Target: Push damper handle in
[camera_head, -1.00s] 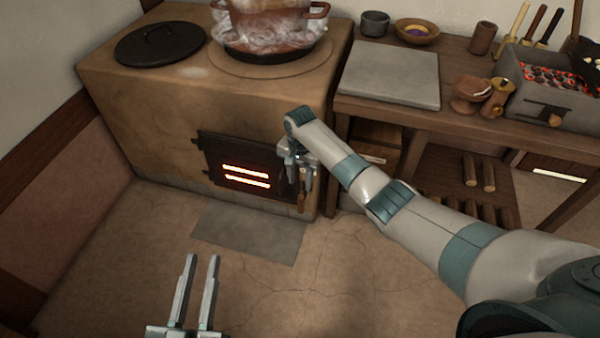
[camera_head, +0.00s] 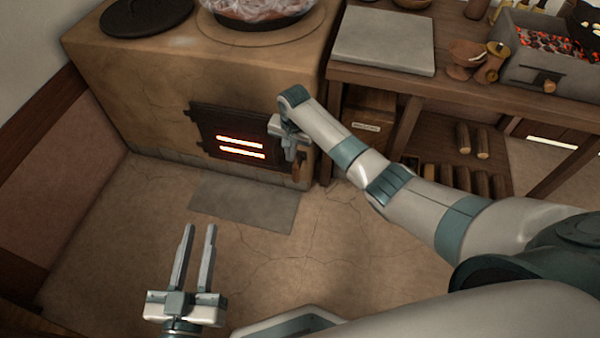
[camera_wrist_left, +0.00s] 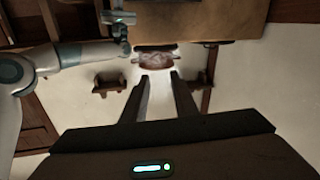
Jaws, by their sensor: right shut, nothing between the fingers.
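The clay stove (camera_head: 150,90) stands at the back left, with a dark firebox door (camera_head: 215,125) whose slots glow orange. A small wooden handle (camera_head: 297,173) hangs at the door's right side; I cannot tell whether it is the damper handle. My right gripper (camera_head: 290,155) is shut and empty, pointing down just above this handle; contact is unclear. It partly hides the door's right edge. My left gripper (camera_head: 200,228) is open and empty over the floor, in front of the stove; its two fingers also show in the left wrist view (camera_wrist_left: 158,76).
A wooden table (camera_head: 470,85) to the right holds a stone slab (camera_head: 385,40) and a brazier (camera_head: 570,70) with glowing coals and a wooden knob (camera_head: 547,86). Logs (camera_head: 472,140) lie beneath. A grey floor plate (camera_head: 245,203) lies before the stove; the floor around it is clear.

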